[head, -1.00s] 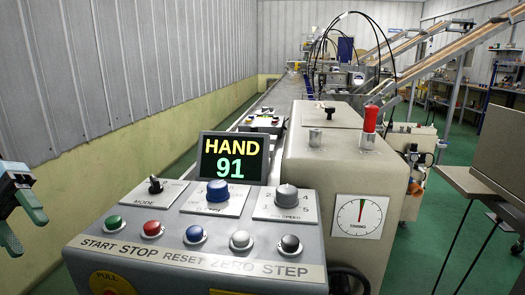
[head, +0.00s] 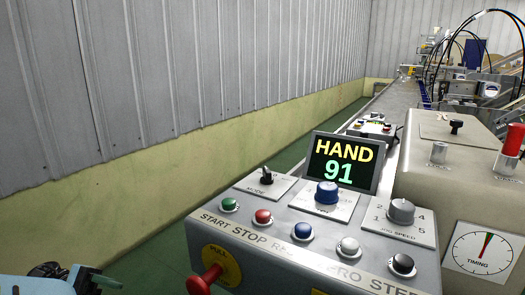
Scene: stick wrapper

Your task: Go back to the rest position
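The control panel (head: 272,238) of the stick wrapper stands right of centre. Its display (head: 341,162) reads HAND 91. Below it are a mode switch (head: 267,176), a blue knob (head: 327,192) and a speed knob (head: 401,211). A row of green, red, blue, white and black buttons runs along the front. A red pull knob (head: 203,281) sticks out at the front left. Part of my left arm shows at the bottom left edge, apart from the panel. Its fingertips cannot be made out. My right gripper is out of view.
A grey machine housing (head: 440,165) with a red-topped lever (head: 512,146) and a timing dial (head: 482,252) stands at the right. A conveyor (head: 397,98) runs to the back. A corrugated wall (head: 180,70) bounds the left. Green floor (head: 160,255) is free between wall and panel.

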